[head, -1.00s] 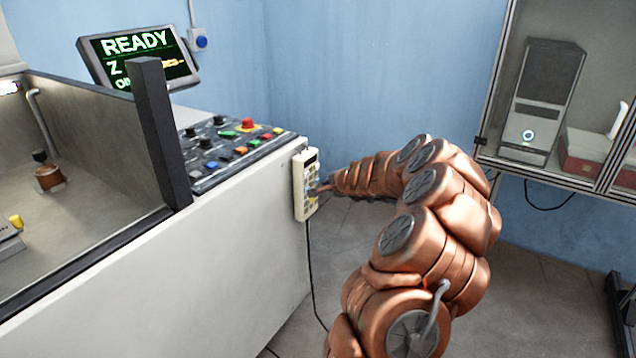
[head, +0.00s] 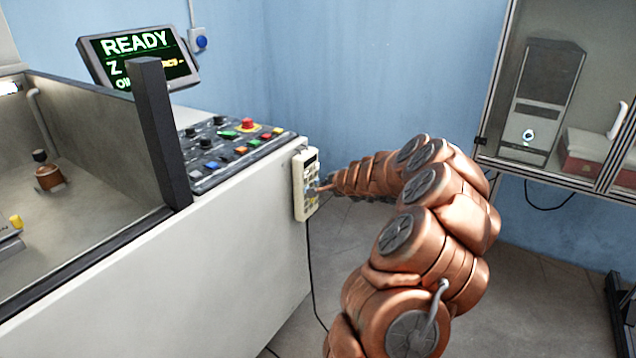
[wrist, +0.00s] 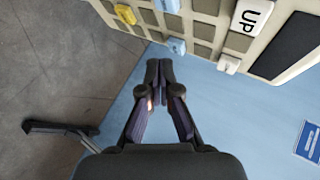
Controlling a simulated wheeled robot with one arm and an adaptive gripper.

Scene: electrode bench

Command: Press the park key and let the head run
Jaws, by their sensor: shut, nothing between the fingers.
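The cream hand pendant (head: 299,186) hangs on the right end of the white machine, with small coloured keys and a dark display. In the wrist view the pendant (wrist: 262,42) shows a white key marked UP (wrist: 252,15), a yellow key (wrist: 125,13), light blue keys (wrist: 177,46) and several grey keys. No key marked park is readable. My gripper (wrist: 160,66) is shut and empty, its tips close to the pendant's key face near a light blue key. I cannot tell whether they touch. The screen (head: 140,56) reads READY in green, with a Z line below partly hidden by a post.
A control panel (head: 228,152) with coloured buttons and a red knob tops the machine. A dark post (head: 160,130) stands at the tank's corner. A cable (head: 311,270) hangs below the pendant. A glazed cabinet (head: 487,90) stands at the right. The floor between is clear.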

